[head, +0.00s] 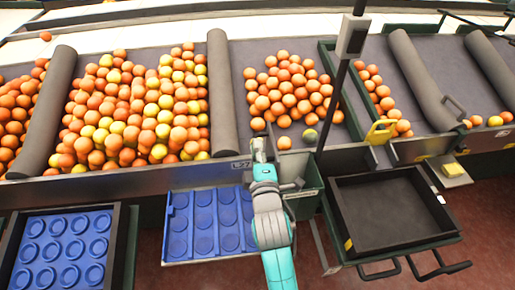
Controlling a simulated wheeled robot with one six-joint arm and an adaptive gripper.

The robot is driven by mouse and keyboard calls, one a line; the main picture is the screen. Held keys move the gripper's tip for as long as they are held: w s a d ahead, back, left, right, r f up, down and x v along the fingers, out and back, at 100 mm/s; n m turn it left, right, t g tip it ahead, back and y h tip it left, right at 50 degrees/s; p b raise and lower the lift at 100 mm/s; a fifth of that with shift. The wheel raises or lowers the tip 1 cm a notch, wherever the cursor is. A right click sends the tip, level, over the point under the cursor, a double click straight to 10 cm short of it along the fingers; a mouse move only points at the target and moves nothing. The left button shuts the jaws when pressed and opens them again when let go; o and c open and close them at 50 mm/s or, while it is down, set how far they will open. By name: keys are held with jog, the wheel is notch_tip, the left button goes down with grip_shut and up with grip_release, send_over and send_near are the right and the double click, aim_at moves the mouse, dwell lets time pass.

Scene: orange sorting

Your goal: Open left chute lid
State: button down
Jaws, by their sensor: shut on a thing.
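My arm reaches up from the bottom centre in the head view, and my gripper (261,146) is at the front edge of the middle chute (305,46). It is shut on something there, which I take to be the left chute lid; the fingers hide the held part. A yellow handle (381,131) stands at the front of the narrow lane to the right, apart from my gripper.
Blue trays (176,248) with round recesses stand below, left of my arm. A green bin (307,203) is right beside it. An empty black tray (390,212) is farther right. A dark post (340,95) rises right of the chute. Grey padded dividers (222,95) separate the fruit lanes.

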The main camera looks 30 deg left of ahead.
jog(key=c, duration=1.2)
grip_release()
jog(key=v, duration=1.2)
jog(key=s+d+f+m+h, duration=0.2)
jog(key=s+d+f+m, duration=0.3)
jog(key=d, duration=0.5)
jog(key=s+d+f+m+h, duration=0.2)
jog(key=s+d+f+m, duration=0.3)
jog(key=d, duration=0.5)
jog(key=s+d+m+h, duration=0.2)
jog(key=s+d+m, duration=0.2)
jog(key=s, duration=0.2)
jog(key=s+d+m+h, duration=0.2)
jog(key=s+d+m, duration=0.2)
jog(key=s, duration=0.3)
jog(key=s+d+m+h, duration=0.2)
jog(key=s+d+m, duration=0.2)
jog(key=s, duration=0.3)
jog(key=shift+s+d+r, duration=0.1)
jog(key=shift+s+d, duration=0.05)
jog(key=shift+d, duration=0.5)
